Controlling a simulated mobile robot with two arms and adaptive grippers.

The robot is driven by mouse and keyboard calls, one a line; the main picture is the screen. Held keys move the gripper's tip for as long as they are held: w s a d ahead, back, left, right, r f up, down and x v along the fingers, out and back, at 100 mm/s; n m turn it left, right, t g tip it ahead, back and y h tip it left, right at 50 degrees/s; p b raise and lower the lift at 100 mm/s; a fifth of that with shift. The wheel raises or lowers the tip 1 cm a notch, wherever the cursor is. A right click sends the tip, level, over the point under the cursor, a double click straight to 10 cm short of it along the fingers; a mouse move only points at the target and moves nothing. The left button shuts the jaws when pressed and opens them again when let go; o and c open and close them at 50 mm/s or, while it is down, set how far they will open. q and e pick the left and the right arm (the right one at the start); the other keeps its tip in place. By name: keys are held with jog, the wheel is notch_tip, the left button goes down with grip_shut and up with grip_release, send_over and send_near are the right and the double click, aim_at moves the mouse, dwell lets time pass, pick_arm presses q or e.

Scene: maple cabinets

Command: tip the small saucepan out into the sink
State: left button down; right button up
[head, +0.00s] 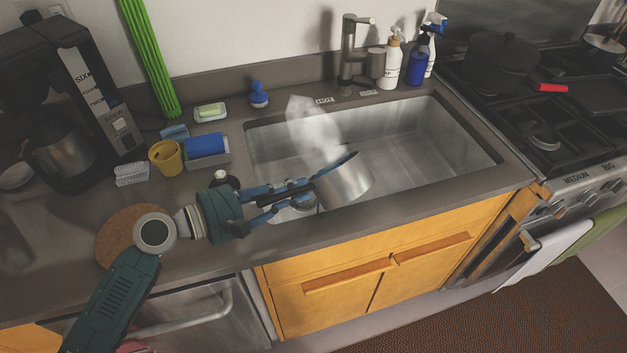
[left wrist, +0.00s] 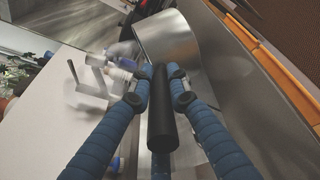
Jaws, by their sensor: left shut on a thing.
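The small saucepan (head: 346,186) is a shiny metal pan with a black handle (left wrist: 162,125). It hangs over the front part of the steel sink (head: 425,150), looking strongly tilted. My left gripper (head: 312,190) is shut on the handle, its two blue fingers on either side. In the left wrist view the gripper (left wrist: 159,93) holds the handle between the fingers, with the pan's metal side (left wrist: 172,45) beyond. The pan's inside is hidden, so I cannot tell what it holds. A pale, steam-like cloud hangs over the sink's left part. My right gripper is not in view.
The faucet (head: 349,55) rises behind the sink, with soap and spray bottles (head: 392,62) to its right. Left of the sink are a blue sponge (head: 205,145), a yellow cup (head: 165,158) and a coffee maker (head: 65,110). The stove (head: 540,100) is at right.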

pick_arm(q)
jog(key=shift+w+a+f+n+b, duration=0.15)
jog(key=shift+w+f+n+b, duration=0.05)
jog(key=shift+n+b, duration=0.4)
jog(key=shift+w+a+r+n+h+b, duration=0.3)
jog(key=shift+n+h+b, duration=0.1)
jog(key=shift+n+b, duration=0.2)
dwell(1.0)
jog(key=shift+w+a+f+n+b, duration=0.2)
jog(key=shift+f+n+b, duration=0.15)
jog(key=shift+b, duration=0.35)
jog(key=shift+w+a+f+n+b, duration=0.15)
jog(key=shift+f+n+b, duration=0.2)
jog(key=shift+b, duration=0.3)
jog(key=shift+w+a+r+n+h+p, duration=0.15)
jog(key=shift+w+a+n+h+p, duration=0.3)
jog(key=shift+w+a+n, duration=0.3)
dwell(0.8)
jog(key=shift+w+a+n+h+p, duration=0.4)
jog(key=shift+n+p, duration=0.2)
jog(key=shift+n, duration=0.45)
dwell(0.6)
